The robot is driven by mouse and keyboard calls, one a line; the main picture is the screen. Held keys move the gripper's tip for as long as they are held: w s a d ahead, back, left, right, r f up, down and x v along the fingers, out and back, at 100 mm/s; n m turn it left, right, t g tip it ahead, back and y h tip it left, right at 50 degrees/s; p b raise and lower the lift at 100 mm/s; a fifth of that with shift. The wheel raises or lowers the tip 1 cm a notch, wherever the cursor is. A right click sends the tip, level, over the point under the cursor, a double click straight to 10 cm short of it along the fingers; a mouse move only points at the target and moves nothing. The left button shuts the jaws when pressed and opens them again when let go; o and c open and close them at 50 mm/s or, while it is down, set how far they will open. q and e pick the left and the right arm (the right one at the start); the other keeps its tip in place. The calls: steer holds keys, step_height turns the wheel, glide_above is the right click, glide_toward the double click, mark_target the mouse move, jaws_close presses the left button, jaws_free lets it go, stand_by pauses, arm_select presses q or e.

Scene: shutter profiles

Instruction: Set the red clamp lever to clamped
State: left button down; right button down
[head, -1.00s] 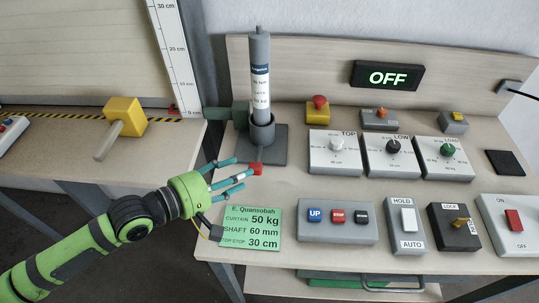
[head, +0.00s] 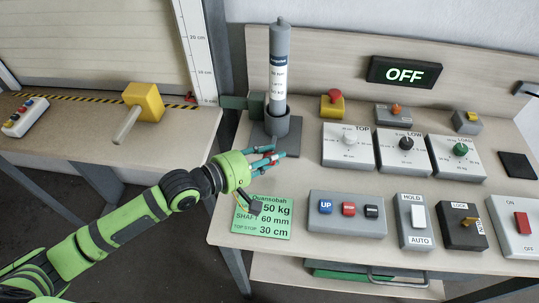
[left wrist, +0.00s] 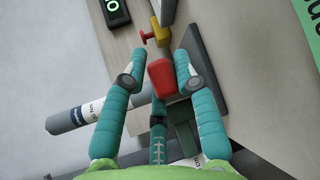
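The red clamp lever (left wrist: 162,78) shows in the left wrist view as a red block between my left gripper's teal fingers. In the head view, only a little red of the lever (head: 272,159) shows among the fingers. The lever is by the front of the grey clamp stand (head: 284,126), which holds an upright grey shaft (head: 280,48) with a label. My left gripper (head: 280,153) is open around the lever, with gaps visible on both sides. Whether any finger touches it cannot be told. My right gripper is not in view.
A green label card (head: 262,218) lies under the left hand. A button box (head: 345,210) stands right of it, with dial plates (head: 348,146) behind. A yellow box with a handle (head: 143,100) is on the left table. The display (head: 404,73) reads OFF.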

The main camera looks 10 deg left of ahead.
arm_select(q)
steer(key=shift+s+f+m+t+h+b, duration=0.2)
steer(key=shift+f+m+t+b, duration=0.15)
steer(key=shift+f+b, duration=0.45)
steer(key=shift+s+f+m+t+h+b, duration=0.1)
steer(key=shift+f+m+t+h+b, duration=0.25)
steer(key=shift+b, duration=0.6)
steer(key=shift+f, duration=0.15)
steer(key=shift+t, duration=0.3)
steer(key=c, duration=0.9)
jaws_free()
steer(key=shift+c, duration=0.2)
steer(key=shift+s, duration=0.1)
steer(key=v, duration=1)
steer(key=shift+s+a, duration=0.25)
steer(key=shift+a, duration=0.05)
steer(key=shift+s+a+r, duration=0.25)
steer(key=shift+s+a, duration=0.15)
steer(key=shift+a, duration=0.05)
